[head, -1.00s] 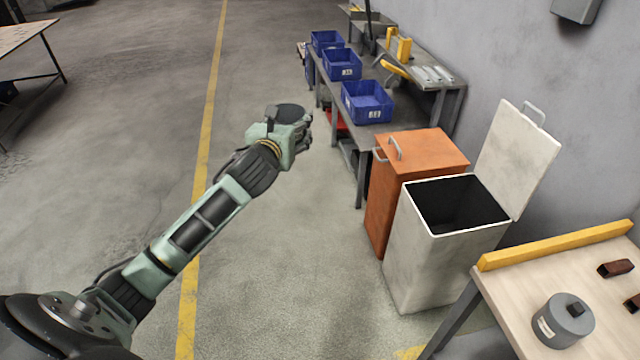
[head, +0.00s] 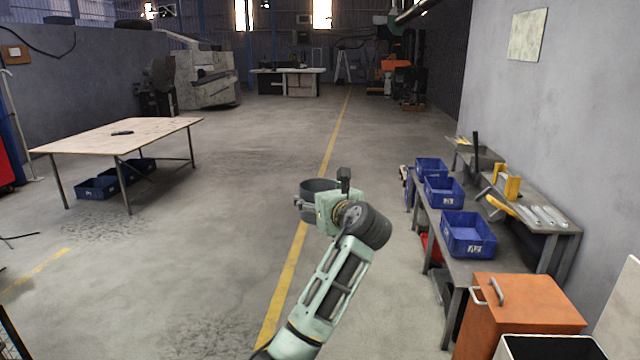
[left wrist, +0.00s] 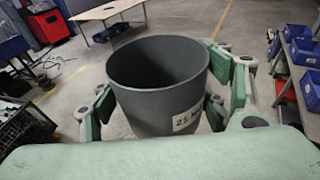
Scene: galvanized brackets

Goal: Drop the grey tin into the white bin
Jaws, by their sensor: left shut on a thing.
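The grey tin (head: 318,187) is a dark, open-topped round can, held up in the air over the floor. In the left wrist view the tin (left wrist: 160,85) stands roughly upright between the fingers, its mouth facing up, with a white label low on its side. My left gripper (head: 316,203) is shut on it. The white bin (head: 550,348) is at the bottom right, mostly cut off by the frame edge. Its dark opening shows and its white lid (head: 622,310) stands raised at the right. The tin is well left of the bin, apart from it. My right gripper is not in view.
An orange bin (head: 525,308) with a handle stands just beyond the white bin. A grey bench (head: 560,228) with blue crates (head: 467,234) and tools runs along the right wall. A wooden table (head: 118,137) stands at the left. The floor between is clear.

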